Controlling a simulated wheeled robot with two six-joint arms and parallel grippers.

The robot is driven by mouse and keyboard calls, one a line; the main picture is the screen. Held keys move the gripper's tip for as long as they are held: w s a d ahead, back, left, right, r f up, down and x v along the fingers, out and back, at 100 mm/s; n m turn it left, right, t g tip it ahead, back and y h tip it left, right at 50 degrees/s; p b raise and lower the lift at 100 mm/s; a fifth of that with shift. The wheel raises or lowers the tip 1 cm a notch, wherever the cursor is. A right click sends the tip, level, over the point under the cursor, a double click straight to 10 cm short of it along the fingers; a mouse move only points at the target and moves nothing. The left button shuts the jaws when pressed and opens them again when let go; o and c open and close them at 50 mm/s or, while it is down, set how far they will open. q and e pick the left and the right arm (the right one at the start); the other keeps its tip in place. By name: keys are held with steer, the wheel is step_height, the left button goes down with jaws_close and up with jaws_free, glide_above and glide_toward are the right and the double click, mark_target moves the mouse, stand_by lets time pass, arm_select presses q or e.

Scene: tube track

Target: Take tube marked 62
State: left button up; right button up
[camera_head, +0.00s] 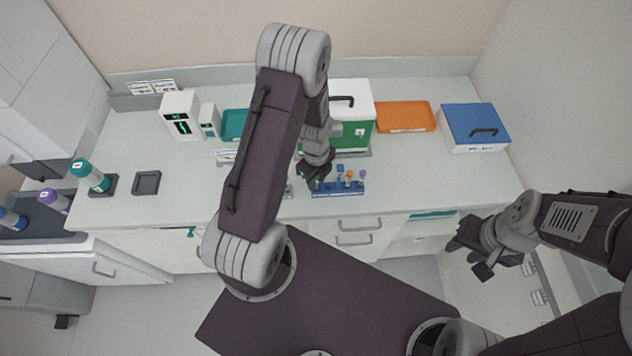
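A blue tube rack (350,189) stands near the front edge of the counter. Several small tubes with coloured caps show in it, among them one with an orange cap (349,174). Their markings are too small to read, so I cannot tell which is 62. My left gripper (312,181) points down at the rack's left end. Its fingers are small and dark, and I cannot tell whether they hold anything. The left arm hides part of the counter. My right gripper (469,258) is open and empty, in front of the counter at the right.
Behind the rack stand a green-and-white box (358,105), an orange tray (406,117) and a blue-lidded box (475,125). A white device (181,115) and a dark square holder (146,183) are at the left. The counter right of the rack is clear.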

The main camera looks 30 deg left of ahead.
arm_select(q)
jaws_close()
steer(key=shift+s, duration=0.15)
steer(key=shift+r, duration=0.1)
steer(key=shift+r, duration=0.25)
steer(key=r, duration=0.2)
steer(key=r+b, duration=0.1)
steer(key=shift+d+r, duration=0.4)
steer(key=s+d+r+b, duration=0.1)
steer(key=d+r+b, duration=0.1)
steer(key=d+r, duration=0.4)
steer(key=d, duration=0.4)
steer(key=shift+d+r, duration=0.3)
steer(key=shift+d, duration=0.1)
